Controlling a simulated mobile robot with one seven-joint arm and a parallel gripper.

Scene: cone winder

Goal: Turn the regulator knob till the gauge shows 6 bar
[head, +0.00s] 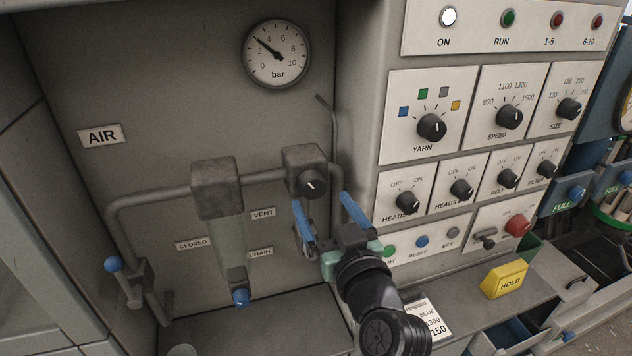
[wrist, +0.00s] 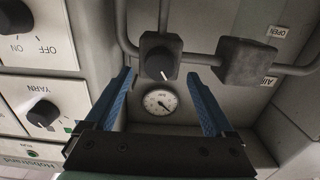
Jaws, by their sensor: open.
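The regulator knob (head: 313,183) is a dark round knob with a white mark, on a grey block in the air pipe. It also shows in the wrist view (wrist: 160,64), between and beyond my fingertips. The round white gauge (head: 277,54) is on the panel above; its needle points between 2 and 4 bar, near 3. The gauge also shows in the wrist view (wrist: 160,102). My gripper (head: 321,199) has blue fingers, open and empty. Its tips are just in front of and below the knob in the head view; I see no contact.
A second pipe block (head: 216,187) with a clear bowl hangs left of the regulator. A blue-ended valve lever (head: 114,264) is at the lower left. The control panel with the yarn knob (head: 431,127) stands close on the right. A yellow HOLD block (head: 504,280) sits on the ledge.

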